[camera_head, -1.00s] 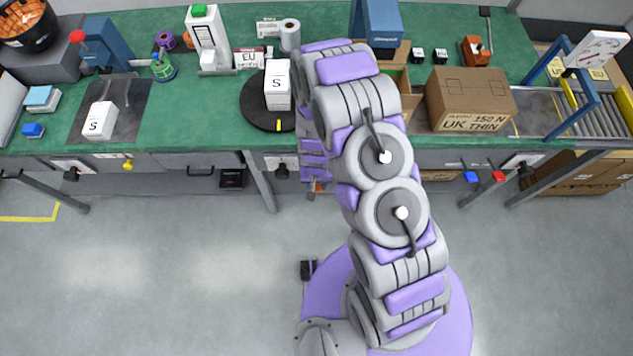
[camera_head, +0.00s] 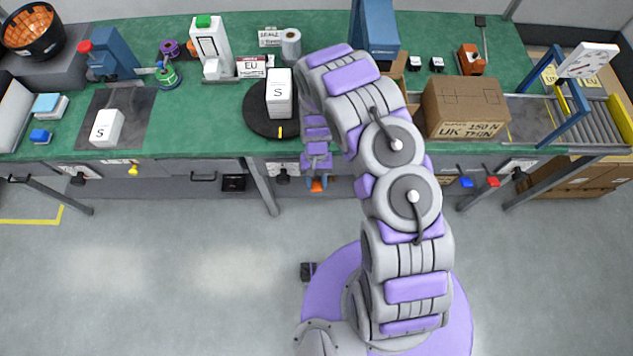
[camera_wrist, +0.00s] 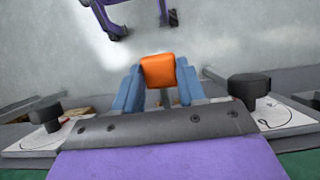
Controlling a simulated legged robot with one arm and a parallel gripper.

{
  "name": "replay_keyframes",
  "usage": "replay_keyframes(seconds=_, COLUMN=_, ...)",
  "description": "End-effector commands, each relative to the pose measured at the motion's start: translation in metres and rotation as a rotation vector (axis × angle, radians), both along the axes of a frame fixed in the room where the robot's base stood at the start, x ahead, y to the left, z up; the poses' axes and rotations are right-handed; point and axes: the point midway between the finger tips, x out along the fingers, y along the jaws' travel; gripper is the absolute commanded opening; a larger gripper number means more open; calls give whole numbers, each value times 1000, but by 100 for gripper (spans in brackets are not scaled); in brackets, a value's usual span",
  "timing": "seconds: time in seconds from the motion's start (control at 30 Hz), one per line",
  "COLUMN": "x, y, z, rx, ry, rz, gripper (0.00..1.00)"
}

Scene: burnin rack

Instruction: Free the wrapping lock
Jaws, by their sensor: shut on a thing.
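My gripper (camera_head: 317,181) reaches down past the front edge of the bench, right of the turntable. Its blue fingers (camera_wrist: 158,88) are shut on a small orange block-shaped handle (camera_wrist: 158,70), which sticks out between the fingertips. The orange handle also shows in the head view (camera_head: 317,186). I cannot tell how the handle is fixed, as the gripper hides its lower part. A black round turntable (camera_head: 253,123) on the bench carries a white box marked S (camera_head: 280,95).
In the wrist view, black knobs on white plates stand left (camera_wrist: 45,115) and right (camera_wrist: 250,88) of my gripper. Blue (camera_head: 466,181) and red (camera_head: 492,182) handles sit farther right along the bench front. A brown carton (camera_head: 465,105) stands on the bench. The floor in front is clear.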

Motion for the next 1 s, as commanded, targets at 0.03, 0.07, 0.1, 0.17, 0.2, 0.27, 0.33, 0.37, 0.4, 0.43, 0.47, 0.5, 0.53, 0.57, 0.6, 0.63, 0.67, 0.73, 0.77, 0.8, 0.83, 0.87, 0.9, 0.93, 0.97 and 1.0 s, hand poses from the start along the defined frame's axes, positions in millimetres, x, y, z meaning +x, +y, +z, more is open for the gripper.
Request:
replay_keyframes(seconds=0.03, x=5, y=1, z=1, rx=2, ry=-11, rz=-1, gripper=0)
replay_keyframes(seconds=0.07, x=5, y=1, z=1, rx=2, ry=-11, rz=-1, gripper=0)
replay_keyframes(seconds=0.1, x=5, y=1, z=1, rx=2, ry=-11, rz=-1, gripper=0)
replay_keyframes(seconds=0.17, x=5, y=1, z=2, rx=2, ry=-11, rz=-1, gripper=0)
replay_keyframes(seconds=0.2, x=5, y=1, z=1, rx=2, ry=-11, rz=-1, gripper=0)
replay_keyframes(seconds=0.27, x=5, y=1, z=2, rx=2, ry=-12, rz=-1, gripper=0)
replay_keyframes(seconds=0.33, x=5, y=1, z=2, rx=2, ry=-11, rz=-1, gripper=46)
replay_keyframes(seconds=0.37, x=4, y=1, z=1, rx=2, ry=-10, rz=-1, gripper=49)
replay_keyframes(seconds=0.4, x=4, y=1, z=1, rx=2, ry=-9, rz=-1, gripper=53)
replay_keyframes(seconds=0.43, x=3, y=1, z=1, rx=2, ry=-8, rz=-1, gripper=56)
replay_keyframes(seconds=0.47, x=3, y=1, z=1, rx=2, ry=-8, rz=-1, gripper=58)
replay_keyframes(seconds=0.5, x=3, y=1, z=1, rx=2, ry=-7, rz=-1, gripper=62)
replay_keyframes(seconds=0.53, x=2, y=1, z=1, rx=2, ry=-6, rz=-1, gripper=65)
replay_keyframes(seconds=0.57, x=2, y=1, z=1, rx=2, ry=-6, rz=-1, gripper=66)
replay_keyframes(seconds=0.6, x=2, y=0, z=1, rx=1, ry=-5, rz=0, gripper=66)
replay_keyframes(seconds=0.63, x=2, y=0, z=1, rx=1, ry=-5, rz=0, gripper=66)
replay_keyframes(seconds=0.67, x=2, y=0, z=1, rx=1, ry=-4, rz=0, gripper=66)
replay_keyframes(seconds=0.73, x=1, y=0, z=1, rx=1, ry=-4, rz=0, gripper=66)
replay_keyframes(seconds=0.77, x=1, y=0, z=1, rx=1, ry=-4, rz=0, gripper=66)
replay_keyframes(seconds=0.8, x=2, y=0, z=2, rx=1, ry=-4, rz=0, gripper=66)
replay_keyframes(seconds=0.83, x=2, y=0, z=3, rx=2, ry=-4, rz=-1, gripper=66)
replay_keyframes(seconds=0.87, x=3, y=0, z=5, rx=2, ry=-4, rz=-1, gripper=66)
replay_keyframes(seconds=0.9, x=5, y=0, z=8, rx=2, ry=-5, rz=-1, gripper=66)
replay_keyframes(seconds=0.93, x=6, y=0, z=11, rx=2, ry=-6, rz=-1, gripper=66)
replay_keyframes(seconds=0.97, x=8, y=0, z=15, rx=2, ry=-6, rz=0, gripper=66)
replay_keyframes(seconds=1.0, x=10, y=0, z=21, rx=2, ry=-5, rz=0, gripper=66)
